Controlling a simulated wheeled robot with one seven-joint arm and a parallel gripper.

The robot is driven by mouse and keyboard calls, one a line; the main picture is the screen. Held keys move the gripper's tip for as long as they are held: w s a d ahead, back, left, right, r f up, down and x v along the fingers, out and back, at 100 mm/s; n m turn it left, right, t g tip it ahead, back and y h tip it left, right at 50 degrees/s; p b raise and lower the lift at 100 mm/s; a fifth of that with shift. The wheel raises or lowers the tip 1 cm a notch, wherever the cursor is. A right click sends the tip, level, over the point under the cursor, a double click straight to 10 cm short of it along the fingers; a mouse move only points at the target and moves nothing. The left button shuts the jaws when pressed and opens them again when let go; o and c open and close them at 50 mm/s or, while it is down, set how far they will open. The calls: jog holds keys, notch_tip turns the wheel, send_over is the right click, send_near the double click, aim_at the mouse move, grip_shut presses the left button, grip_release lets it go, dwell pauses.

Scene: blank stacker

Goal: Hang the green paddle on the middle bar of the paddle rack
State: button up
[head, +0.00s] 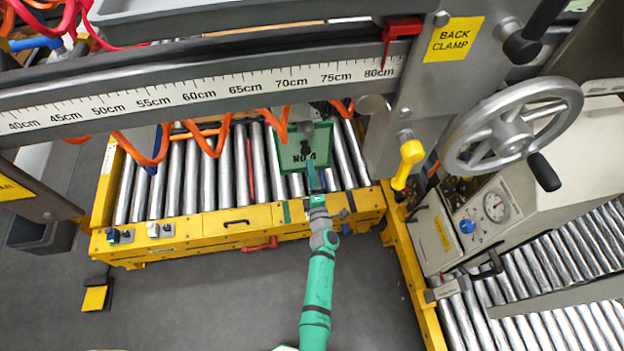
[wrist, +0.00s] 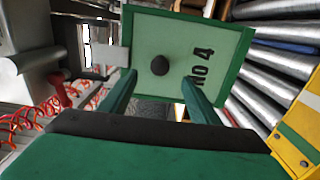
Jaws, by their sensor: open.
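The green paddle (head: 321,140) is a pale green plate with a darker green border and the marking "NO 4". In the head view it is above the rollers, just beyond my gripper (head: 312,172). In the wrist view the paddle (wrist: 185,35) faces me, with a dark round knob (wrist: 159,65) on it. My gripper (wrist: 160,88) is open, its two green fingers spread on either side below the knob. I cannot tell whether the fingertips touch the plate. I cannot clearly pick out the paddle rack or its middle bar in either view.
A roller conveyor (head: 192,175) with a yellow frame (head: 190,228) lies under the paddle. A ruled beam (head: 215,88) crosses above it, with orange coiled hoses (head: 210,140) hanging down. A yellow handle (head: 408,160) and a handwheel (head: 512,125) stand to the right.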

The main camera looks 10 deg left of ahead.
aim_at(308, 153)
jog(key=shift+x, duration=3.6)
jog(key=shift+w+a, duration=0.1)
jog(key=shift+w, duration=0.4)
jog(key=shift+s+a, duration=0.1)
jog(key=shift+a, duration=0.15)
jog(key=shift+d, duration=0.15)
jog(key=shift+d, duration=0.25)
grip_shut()
